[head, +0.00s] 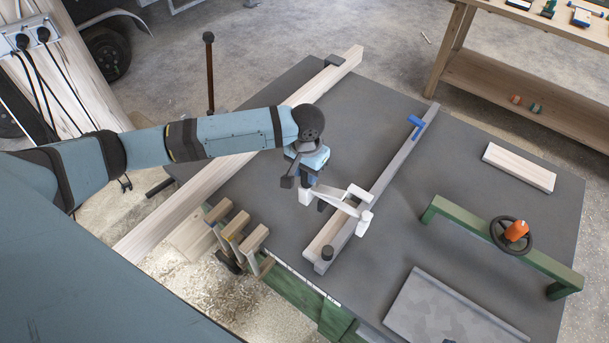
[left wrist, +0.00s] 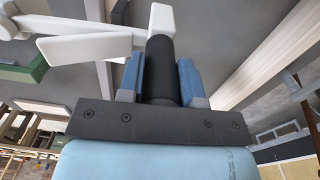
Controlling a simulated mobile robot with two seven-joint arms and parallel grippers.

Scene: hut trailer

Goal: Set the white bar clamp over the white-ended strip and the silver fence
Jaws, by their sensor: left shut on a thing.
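My left gripper (head: 307,178) is shut on the dark handle of the white bar clamp (head: 333,197). The clamp's white arms reach right from the gripper, and in the head view they overlap the wooden strip (head: 325,233) and the silver fence (head: 392,170). I cannot tell whether the clamp touches them. The strip lies along the fence's left side; the clamp covers part of it, and I cannot make out a white end. In the left wrist view the fingers (left wrist: 160,82) stand either side of the black handle, with the white clamp (left wrist: 85,47) beyond. My right gripper is not in view.
A blue clamp (head: 417,124) sits on the fence's far part. A long plank (head: 190,207) crosses the left of the dark table (head: 400,247). Several wooden-handled tools (head: 237,230) stand at the near edge. A green frame with a black wheel (head: 510,235) and a board (head: 519,167) are right.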

